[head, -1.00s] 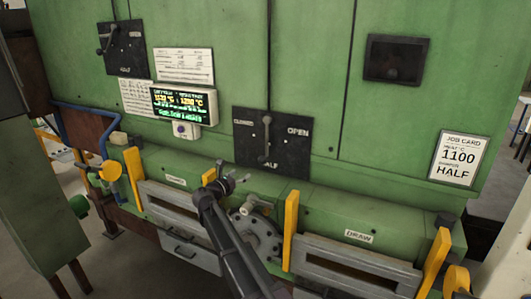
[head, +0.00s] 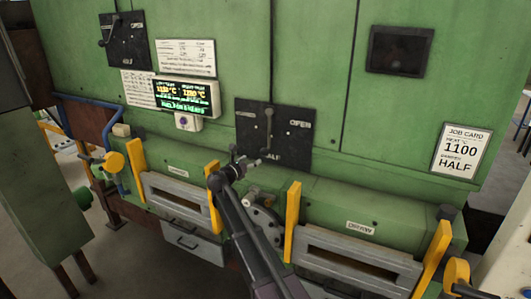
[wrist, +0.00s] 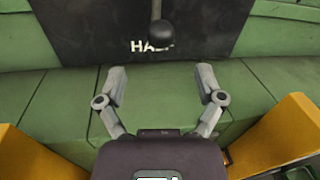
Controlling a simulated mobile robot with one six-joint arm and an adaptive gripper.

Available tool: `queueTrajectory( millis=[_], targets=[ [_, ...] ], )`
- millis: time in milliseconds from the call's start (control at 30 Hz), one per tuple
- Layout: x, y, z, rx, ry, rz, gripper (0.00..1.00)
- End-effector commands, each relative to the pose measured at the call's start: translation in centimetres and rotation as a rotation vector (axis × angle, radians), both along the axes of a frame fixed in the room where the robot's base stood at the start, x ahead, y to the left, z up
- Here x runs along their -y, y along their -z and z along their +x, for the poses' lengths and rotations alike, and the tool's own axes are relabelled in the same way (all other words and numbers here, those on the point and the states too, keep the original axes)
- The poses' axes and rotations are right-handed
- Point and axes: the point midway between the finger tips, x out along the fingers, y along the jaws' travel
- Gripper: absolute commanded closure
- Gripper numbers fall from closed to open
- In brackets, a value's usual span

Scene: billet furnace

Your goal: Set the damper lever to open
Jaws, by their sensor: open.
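A lever (head: 268,129) hangs straight down on a black plate (head: 294,151) marked CLOSED at left, OPEN at right and HALF at the bottom. Its dark round knob (wrist: 161,33) is at the HALF mark in the wrist view. My gripper (wrist: 160,76) is open and empty, its two fingers spread below the knob and apart from it. In the head view my gripper (head: 250,163) is just below and left of the knob. A second lever (head: 108,32) on another black plate at upper left tilts down to the left. No label visibly names either lever as the damper.
A job card (head: 461,150) at right reads 1100 and HALF. A lit display (head: 186,96) is left of the central plate. Yellow uprights (head: 292,222) and a green ledge (head: 330,205) stand out below it.

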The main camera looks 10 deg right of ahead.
Motion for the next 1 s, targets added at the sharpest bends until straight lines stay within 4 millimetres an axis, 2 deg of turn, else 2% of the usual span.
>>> queueTrajectory(
  millis=[300,500,700,1000],
  targets=[
    [3.6,0.0,3.7,0.000,0.002,0.000,0.13],
    [5.4,0.0,5.3,0.000,0.003,0.000,0.13],
    [6.2,0.0,6.1,0.000,0.002,0.000,0.13],
    [6.5,0.0,6.2,0.000,0.002,0.000,0.13]
  ],
)
